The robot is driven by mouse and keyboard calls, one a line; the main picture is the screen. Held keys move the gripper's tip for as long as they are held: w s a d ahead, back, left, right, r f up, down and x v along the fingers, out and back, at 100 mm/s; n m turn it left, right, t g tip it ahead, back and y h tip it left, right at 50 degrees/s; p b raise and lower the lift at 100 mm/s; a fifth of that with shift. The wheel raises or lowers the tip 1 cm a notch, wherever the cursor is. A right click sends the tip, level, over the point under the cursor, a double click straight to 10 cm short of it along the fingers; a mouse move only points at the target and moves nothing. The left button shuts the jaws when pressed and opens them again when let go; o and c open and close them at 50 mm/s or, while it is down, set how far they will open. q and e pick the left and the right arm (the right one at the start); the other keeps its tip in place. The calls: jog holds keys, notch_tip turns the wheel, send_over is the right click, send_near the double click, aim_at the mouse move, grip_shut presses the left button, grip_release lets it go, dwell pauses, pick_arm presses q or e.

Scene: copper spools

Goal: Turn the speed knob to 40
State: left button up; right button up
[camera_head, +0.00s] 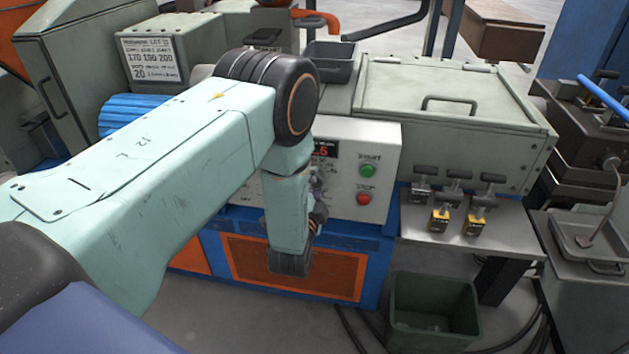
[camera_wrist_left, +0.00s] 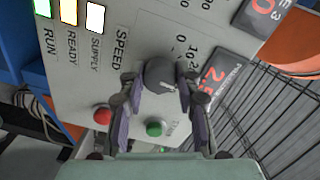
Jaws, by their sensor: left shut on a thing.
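The white control panel (camera_head: 383,150) is on the front of the blue machine. My left arm crosses in front of it and hides the speed knob in the head view. In the left wrist view the dark round speed knob (camera_wrist_left: 160,72) stands beside the word SPEED. My left gripper (camera_wrist_left: 160,88) has one finger on each side of the knob and is shut on it. In the head view the gripper (camera_head: 318,200) is mostly hidden behind my forearm. A red-digit display (camera_wrist_left: 212,80) beside the knob seems to read 2.5. The dial scale is partly hidden.
A green START button (camera_head: 367,170) and a red STOP button (camera_head: 363,198) are close to the gripper. RUN, READY and SUPPLY lamps (camera_wrist_left: 94,17) are lit. A side table (camera_head: 470,243) with clamps and a green bin (camera_head: 433,305) stand to the right.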

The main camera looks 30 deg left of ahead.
pick_arm(q)
jog(key=shift+m+y+p, duration=0.3)
jog(key=shift+m+p, duration=0.05)
jog(key=shift+m, duration=3.15)
jog(key=o, duration=1.2)
jog(key=shift+c, duration=0.2)
jog(key=v, duration=1.2)
jog(key=shift+r, duration=0.1)
